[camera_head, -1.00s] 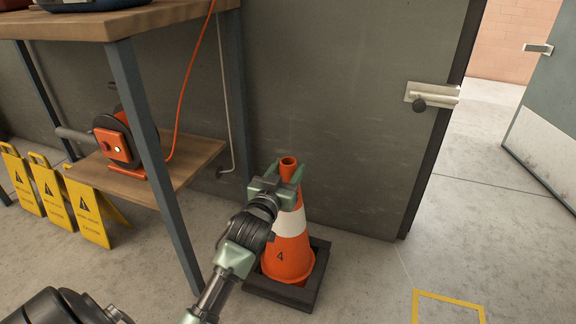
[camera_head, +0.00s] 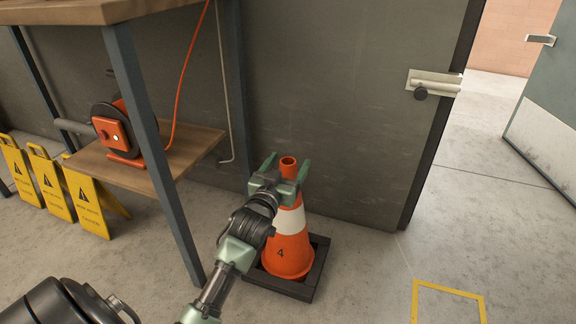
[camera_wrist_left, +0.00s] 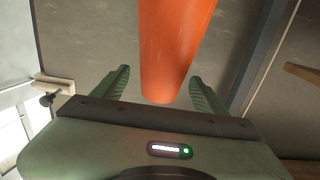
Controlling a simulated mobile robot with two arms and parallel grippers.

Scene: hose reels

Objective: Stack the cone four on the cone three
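An orange cone with a white band and the number 4 (camera_head: 289,255) stands upright on the floor in a dark square base (camera_head: 313,285). My left gripper (camera_head: 286,165) is at the cone's narrow top, with one finger on each side of it. In the left wrist view the orange cone (camera_wrist_left: 172,45) lies between the two fingers of the gripper (camera_wrist_left: 160,88), with a visible gap on both sides. The gripper is open. No cone marked 3 shows in these frames. My right gripper is not in view.
A wooden shelf unit (camera_head: 150,170) with an orange hose reel (camera_head: 118,132) stands to the left. Several yellow caution signs (camera_head: 88,205) stand at far left. A grey wall (camera_head: 330,90) is behind the cone. Floor at right is clear, with a yellow marked outline (camera_head: 447,291) and an open doorway.

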